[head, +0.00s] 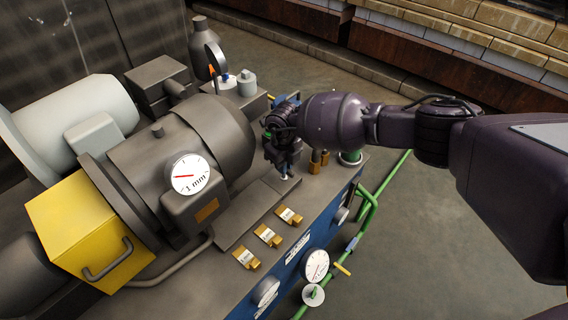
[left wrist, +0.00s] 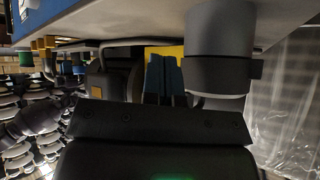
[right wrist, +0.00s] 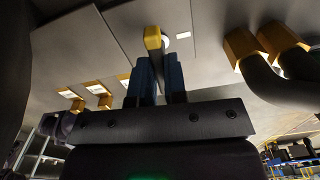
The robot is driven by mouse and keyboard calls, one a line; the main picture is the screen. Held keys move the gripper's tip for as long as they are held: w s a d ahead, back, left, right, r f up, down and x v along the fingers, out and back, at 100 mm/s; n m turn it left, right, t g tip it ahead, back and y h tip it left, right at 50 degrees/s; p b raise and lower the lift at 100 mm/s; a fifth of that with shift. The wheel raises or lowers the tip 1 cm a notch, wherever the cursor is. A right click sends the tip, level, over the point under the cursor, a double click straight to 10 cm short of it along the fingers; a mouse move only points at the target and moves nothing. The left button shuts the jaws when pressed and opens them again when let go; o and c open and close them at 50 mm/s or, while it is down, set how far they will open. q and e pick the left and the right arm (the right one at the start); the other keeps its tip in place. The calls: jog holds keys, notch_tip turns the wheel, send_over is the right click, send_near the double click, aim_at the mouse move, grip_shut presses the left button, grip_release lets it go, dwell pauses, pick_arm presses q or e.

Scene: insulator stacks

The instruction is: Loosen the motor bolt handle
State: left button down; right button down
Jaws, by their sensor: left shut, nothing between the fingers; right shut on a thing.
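The motor (head: 170,150) is a grey cylinder with a round dial (head: 190,174), lying on the machine bed. My right gripper (head: 284,172) points down at the bed by the motor's right end. In the right wrist view the right gripper (right wrist: 160,70) is shut on a small yellow handle (right wrist: 153,38), which shows at the fingertips beside a pale round part. In the head view the gripper hides this handle. My left gripper (left wrist: 165,70) is shut and empty in the left wrist view, with a yellow surface behind its fingertips. It is not in the head view.
Several labelled brass blocks (head: 268,236) lie along the bed's front. Green pipes (head: 368,204) and gauges (head: 315,264) line the blue front face. A yellow box (head: 76,222) with a handle stands left of the motor. Open floor (head: 440,235) lies to the right.

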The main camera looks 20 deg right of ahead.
pick_arm(q)
jog(key=shift+w, duration=0.1)
pick_arm(e)
jog(key=shift+f+n, duration=0.1)
jog(key=shift+n, duration=0.8)
jog(key=c, duration=1.2)
grip_release()
jog(key=shift+o, duration=0.2)
pick_arm(q)
jog(key=shift+r, duration=0.1)
